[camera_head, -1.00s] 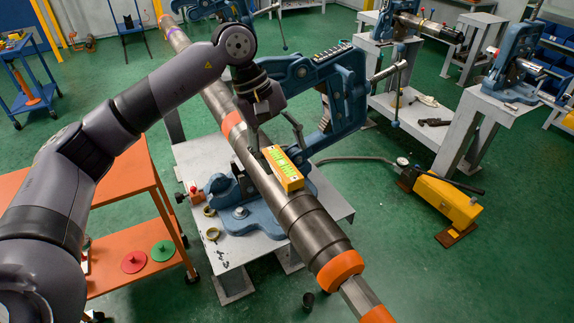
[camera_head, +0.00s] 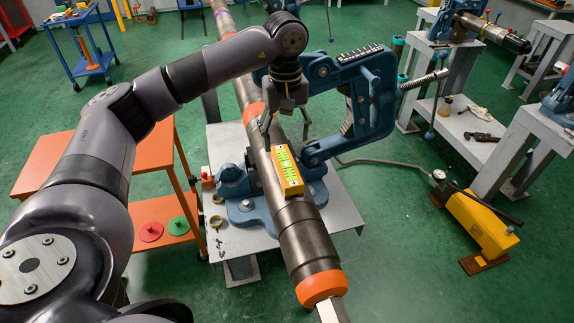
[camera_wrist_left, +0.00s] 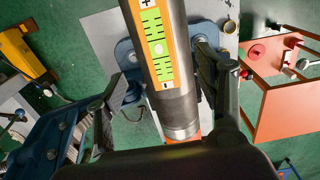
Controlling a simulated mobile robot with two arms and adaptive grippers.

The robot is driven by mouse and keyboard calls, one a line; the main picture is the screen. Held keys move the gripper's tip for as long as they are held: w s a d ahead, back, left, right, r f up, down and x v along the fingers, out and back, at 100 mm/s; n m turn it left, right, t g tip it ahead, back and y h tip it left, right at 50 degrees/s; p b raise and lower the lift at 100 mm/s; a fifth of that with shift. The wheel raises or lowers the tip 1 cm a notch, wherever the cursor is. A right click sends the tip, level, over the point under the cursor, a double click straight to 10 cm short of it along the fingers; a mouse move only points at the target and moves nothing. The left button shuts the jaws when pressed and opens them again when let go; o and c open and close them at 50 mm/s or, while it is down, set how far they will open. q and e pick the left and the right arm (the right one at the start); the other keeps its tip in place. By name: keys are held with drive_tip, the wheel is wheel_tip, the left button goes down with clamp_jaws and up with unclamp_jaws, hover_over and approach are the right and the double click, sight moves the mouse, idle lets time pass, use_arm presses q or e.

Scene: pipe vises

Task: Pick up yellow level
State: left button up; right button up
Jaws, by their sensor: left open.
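The yellow level (camera_head: 287,170), with green markings on its top, rests lengthwise on the grey pipe (camera_head: 309,241). The pipe is held in the blue vise (camera_head: 374,92). My left gripper (camera_head: 286,130) is above the pipe, just beyond the far end of the level, pointing down. In the left wrist view the level (camera_wrist_left: 157,45) lies along the pipe between the two spread fingers, and the gripper (camera_wrist_left: 165,108) is open and empty. My right gripper is not in view.
The vise's blue frame stands close to the right of my left gripper. An orange cart (camera_head: 150,165) with red and green discs is at the left. A yellow pump (camera_head: 480,228) sits on the floor at right.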

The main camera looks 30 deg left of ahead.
sight(286, 164)
use_arm(q)
wheel_tip(286, 164, down, 5)
drive_tip(key=shift+w+d+r+p, duration=0.1)
drive_tip(key=shift+r+p, duration=0.05)
drive_tip(key=shift+p, duration=0.35)
drive_tip(key=shift+f, duration=0.45)
drive_tip(key=shift+f+p, duration=0.4)
drive_tip(key=shift+p, duration=0.05)
wheel_tip(286, 164, down, 4)
drive_tip(key=shift+r+p, duration=0.2)
drive_tip(key=shift+p, duration=0.6)
drive_tip(key=shift+f, duration=0.4)
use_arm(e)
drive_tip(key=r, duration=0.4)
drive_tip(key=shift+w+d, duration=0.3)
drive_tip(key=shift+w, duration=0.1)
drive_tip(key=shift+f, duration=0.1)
use_arm(q)
clamp_jaws()
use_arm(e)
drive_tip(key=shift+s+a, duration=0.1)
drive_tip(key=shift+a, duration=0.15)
